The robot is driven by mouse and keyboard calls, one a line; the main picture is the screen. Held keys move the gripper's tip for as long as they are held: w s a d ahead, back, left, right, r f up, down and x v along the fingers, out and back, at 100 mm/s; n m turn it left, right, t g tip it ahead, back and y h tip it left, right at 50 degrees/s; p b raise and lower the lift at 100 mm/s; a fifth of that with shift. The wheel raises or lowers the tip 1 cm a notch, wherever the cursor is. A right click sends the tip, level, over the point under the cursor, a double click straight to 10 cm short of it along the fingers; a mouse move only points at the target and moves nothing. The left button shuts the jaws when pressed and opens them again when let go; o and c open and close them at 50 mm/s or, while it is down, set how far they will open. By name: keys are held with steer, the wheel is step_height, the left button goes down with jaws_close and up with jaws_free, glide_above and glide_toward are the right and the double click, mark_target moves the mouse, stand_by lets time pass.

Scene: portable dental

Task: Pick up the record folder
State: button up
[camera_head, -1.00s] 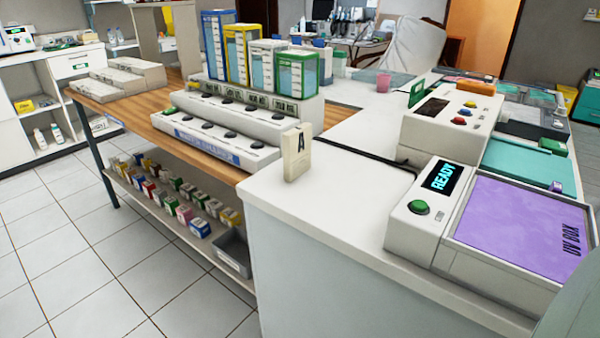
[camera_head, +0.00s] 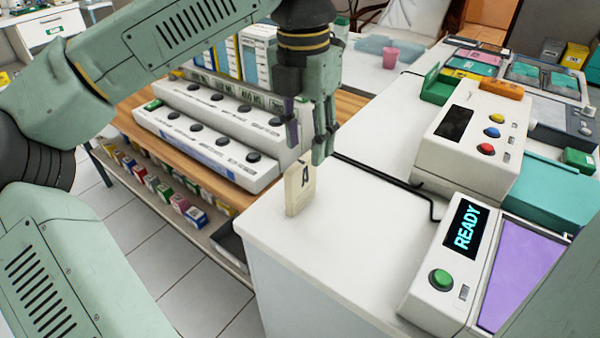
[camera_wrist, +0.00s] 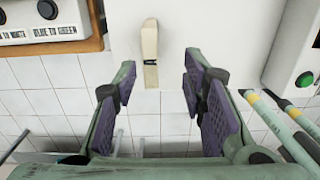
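The record folder (camera_head: 300,188) is a small cream folder marked "A". It stands upright near the left front corner of the white counter. In the wrist view the folder (camera_wrist: 150,52) shows from above as a narrow cream strip with a dark band, ahead of the space between the fingers. My gripper (camera_head: 308,148) is above and just behind the folder in the head view, pointing down. In the wrist view my gripper (camera_wrist: 160,90) has its purple-padded fingers wide apart with nothing between them.
A UV box (camera_head: 465,245) with a "READY" display and a white device (camera_head: 475,140) with coloured buttons stand to the right. A black cable (camera_head: 385,178) crosses the counter (camera_head: 325,255) behind the folder. A button panel (camera_head: 205,140) lies at left. The counter's front is clear.

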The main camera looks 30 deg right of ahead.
mark_target(302, 162)
steer(key=f, duration=0.4)
steer(key=shift+w+a+f+p, duration=0.25)
steer(key=shift+w+f+p, duration=0.05)
steer(key=shift+f, duration=0.05)
steer(key=shift+w+f+p, duration=0.15)
steer(key=shift+f+p, duration=0.8)
steer(key=shift+f, duration=2.15)
steer(key=shift+c, duration=0.2)
jaws_close()
